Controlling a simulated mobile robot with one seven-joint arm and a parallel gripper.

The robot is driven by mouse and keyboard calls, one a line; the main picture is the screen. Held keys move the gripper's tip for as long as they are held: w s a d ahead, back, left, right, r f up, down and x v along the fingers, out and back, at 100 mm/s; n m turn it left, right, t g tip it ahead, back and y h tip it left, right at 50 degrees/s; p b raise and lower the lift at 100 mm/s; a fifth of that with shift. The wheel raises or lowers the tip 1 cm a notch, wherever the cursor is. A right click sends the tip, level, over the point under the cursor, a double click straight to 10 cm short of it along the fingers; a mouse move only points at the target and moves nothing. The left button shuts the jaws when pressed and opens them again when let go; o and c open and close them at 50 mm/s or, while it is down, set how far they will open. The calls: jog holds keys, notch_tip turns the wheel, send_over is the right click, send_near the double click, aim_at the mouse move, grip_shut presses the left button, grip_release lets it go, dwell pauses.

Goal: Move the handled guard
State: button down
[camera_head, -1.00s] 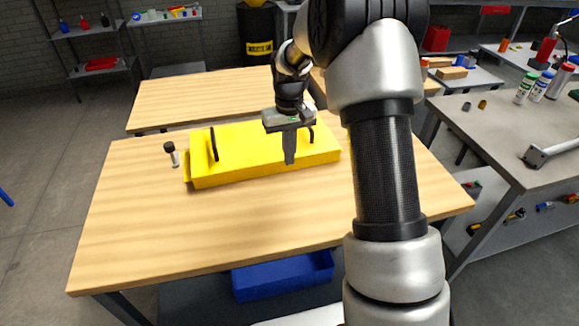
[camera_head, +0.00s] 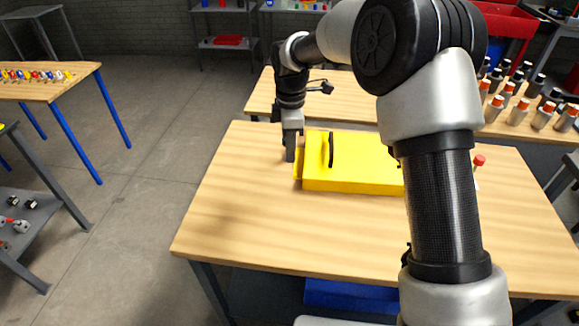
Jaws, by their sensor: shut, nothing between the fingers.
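The handled guard (camera_head: 360,178) is a yellow, flat box-like piece lying on the wooden table. Its upright black handle (camera_head: 331,150) stands near its left end. My arm covers the guard's right part, so a second handle is hidden. My gripper (camera_head: 290,157) points down just left of the guard's left end. It is shut and empty, apart from the handle. Whether its tips touch the table or the guard's edge I cannot tell.
The wooden table (camera_head: 250,225) is bare in front of the guard. A red-capped item (camera_head: 478,161) stands to the right of my arm. A second wooden table (camera_head: 350,97) is behind, with several capped bottles (camera_head: 518,112) further right. A blue bin (camera_head: 350,296) sits below.

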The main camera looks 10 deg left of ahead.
jog(key=shift+n, duration=0.7)
jog(key=f, duration=0.3)
jog(key=a+f, duration=0.1)
jog(key=f, duration=0.5)
jog(key=shift+s+a+f, duration=0.25)
jog(key=shift+a, duration=0.15)
jog(key=d, duration=0.1)
jog(key=w+d, duration=0.1)
jog(key=shift+w+d+f, duration=0.1)
jog(key=shift+d+f, duration=0.05)
jog(key=shift+d, duration=0.25)
jog(key=shift+w+d, duration=0.15)
jog(key=shift+d, duration=0.3)
